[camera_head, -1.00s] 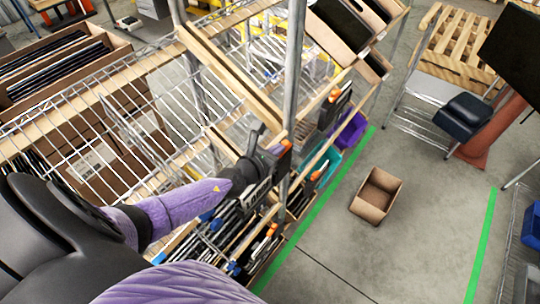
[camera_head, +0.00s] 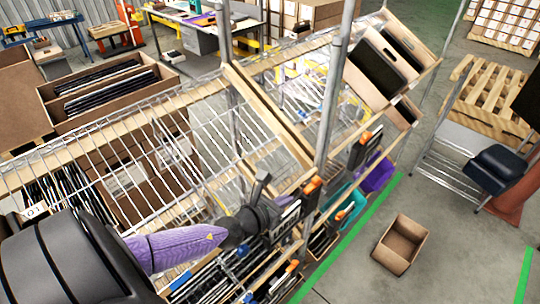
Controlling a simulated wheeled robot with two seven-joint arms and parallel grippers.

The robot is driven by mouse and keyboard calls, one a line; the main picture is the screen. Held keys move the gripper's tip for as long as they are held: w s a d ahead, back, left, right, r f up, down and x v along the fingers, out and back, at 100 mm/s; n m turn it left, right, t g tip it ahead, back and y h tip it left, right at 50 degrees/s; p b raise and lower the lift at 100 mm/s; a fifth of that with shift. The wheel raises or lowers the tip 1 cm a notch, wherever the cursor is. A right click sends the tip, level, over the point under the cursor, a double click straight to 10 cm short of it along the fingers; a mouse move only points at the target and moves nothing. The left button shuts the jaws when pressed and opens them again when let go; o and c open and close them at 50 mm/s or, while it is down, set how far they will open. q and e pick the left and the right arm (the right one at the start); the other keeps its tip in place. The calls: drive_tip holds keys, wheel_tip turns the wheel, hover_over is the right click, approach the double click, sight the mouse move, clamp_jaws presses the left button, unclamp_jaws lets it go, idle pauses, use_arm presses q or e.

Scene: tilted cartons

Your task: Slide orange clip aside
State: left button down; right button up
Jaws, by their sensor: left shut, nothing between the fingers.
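My left arm comes in from the left with a purple forearm. Its dark gripper (camera_head: 262,200) is shut and empty, in front of the wire rack's lower edge. An orange clip (camera_head: 312,185) sits on the rack's front edge near the metal post, just right of the gripper in the picture. I see a gap between them, but cannot judge the depth. More orange clips sit along the rack, one further back (camera_head: 365,136) and one lower (camera_head: 292,266). My right gripper is out of view.
The tilted wire rack (camera_head: 215,125) has wooden rails and a metal post (camera_head: 332,95). Tilted cartons (camera_head: 375,65) stand at its upper right. An open carton (camera_head: 400,244) lies on the floor beside a green line. A pallet (camera_head: 490,95) stands to the right.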

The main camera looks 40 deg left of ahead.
use_arm(q)
drive_tip(key=v, duration=0.4)
drive_tip(key=shift+s+d+r, duration=0.1)
drive_tip(key=shift+s, duration=0.3)
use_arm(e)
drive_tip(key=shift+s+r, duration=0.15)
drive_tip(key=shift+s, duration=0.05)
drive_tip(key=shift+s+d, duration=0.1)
